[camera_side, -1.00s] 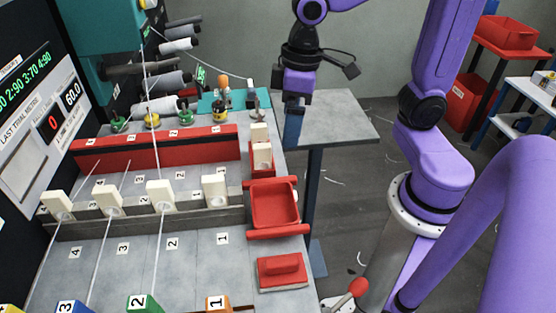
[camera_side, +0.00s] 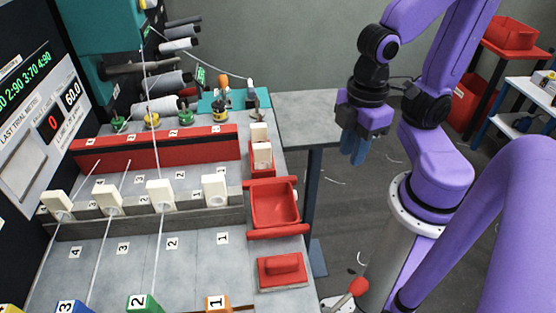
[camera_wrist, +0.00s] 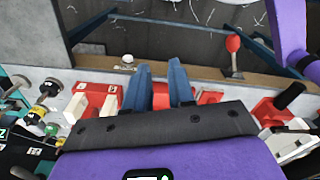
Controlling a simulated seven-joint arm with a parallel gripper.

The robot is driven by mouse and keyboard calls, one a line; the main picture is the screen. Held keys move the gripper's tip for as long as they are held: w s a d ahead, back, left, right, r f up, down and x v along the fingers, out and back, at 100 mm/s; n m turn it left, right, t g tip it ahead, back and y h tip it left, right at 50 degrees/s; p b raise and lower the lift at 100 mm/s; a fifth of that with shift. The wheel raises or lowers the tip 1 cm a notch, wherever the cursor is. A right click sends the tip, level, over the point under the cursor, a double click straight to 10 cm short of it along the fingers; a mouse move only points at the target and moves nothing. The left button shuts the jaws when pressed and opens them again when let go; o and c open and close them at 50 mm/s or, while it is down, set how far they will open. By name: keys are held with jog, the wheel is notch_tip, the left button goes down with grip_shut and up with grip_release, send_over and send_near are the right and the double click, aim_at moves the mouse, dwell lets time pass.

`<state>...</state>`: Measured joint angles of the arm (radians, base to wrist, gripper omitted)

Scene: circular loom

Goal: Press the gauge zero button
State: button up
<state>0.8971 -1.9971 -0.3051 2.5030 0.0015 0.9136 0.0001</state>
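My gripper (camera_side: 354,152) hangs to the right of the bench, in the air over the floor, with its blue fingers pointing down. In the wrist view my gripper (camera_wrist: 160,66) shows two blue fingers with a gap between them and nothing in it. I cannot identify the gauge zero button for sure. A small silver, knob-like part (camera_wrist: 127,62) stands near the bench edge in the wrist view, left of the fingertips. A display (camera_side: 54,123) with a red 0 is on the panel at the left. My gripper touches nothing.
A red tray (camera_side: 275,230) and a red block (camera_side: 282,271) sit along the bench's right side. White blocks stand on a grey rail (camera_side: 135,219) with threads. A red bar (camera_side: 155,149) lies behind. A red-tipped lever (camera_side: 358,287) stands near my base. A grey side table (camera_side: 335,118) is behind.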

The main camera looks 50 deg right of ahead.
grip_shut()
dwell(1.3)
